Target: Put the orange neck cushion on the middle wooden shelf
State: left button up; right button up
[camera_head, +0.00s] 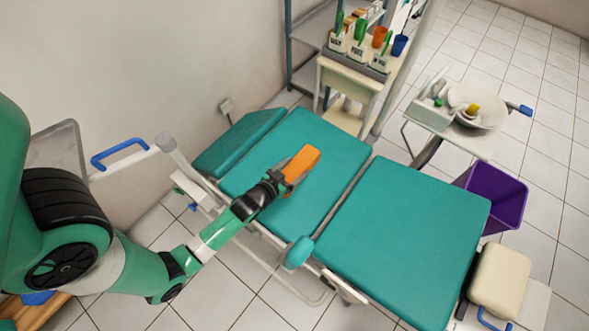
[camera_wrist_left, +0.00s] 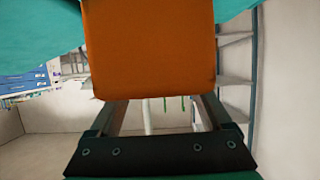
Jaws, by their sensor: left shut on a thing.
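The orange neck cushion (camera_head: 301,163) is a small padded block over the teal backrest pad of the dental chair. My left gripper (camera_head: 281,185) reaches in from the left and is shut on the cushion's near end. In the left wrist view the cushion (camera_wrist_left: 150,45) fills the upper middle, in front of the gripper fingers (camera_wrist_left: 158,118). I cannot tell whether it touches the pad. A piece of wooden surface (camera_head: 40,312) shows at the lower left edge, mostly hidden by my arm; I cannot tell which shelf it is. My right gripper is not in view.
The teal chair pads (camera_head: 400,240) fill the middle. A cart with labelled holders (camera_head: 352,72) and a metal rack (camera_head: 310,30) stand at the back. A basin (camera_head: 480,105) and a purple bin (camera_head: 497,195) are at right.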

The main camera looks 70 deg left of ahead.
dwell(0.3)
pick_arm(q)
jog(key=w+d+r+m+t+h+p, duration=0.1)
jog(key=w+d+r+m+h+p, duration=0.25)
jog(key=d+r, duration=0.5)
jog(key=w+d+r+m+t+h+p, duration=0.1)
jog(key=w+d+r+m+h+p, duration=0.4)
jog(key=d, duration=0.6)
jog(key=s+r+p, duration=0.2)
jog(key=r+p, duration=1)
jog(key=s+r+n+y+p, duration=0.1)
jog(key=s+r+p, duration=0.2)
jog(key=r+p, duration=0.9)
jog(key=s+r+n+p, duration=0.1)
jog(key=s+r+p, duration=0.2)
jog(key=r+p, duration=0.9)
jog(key=shift+y, duration=0.25)
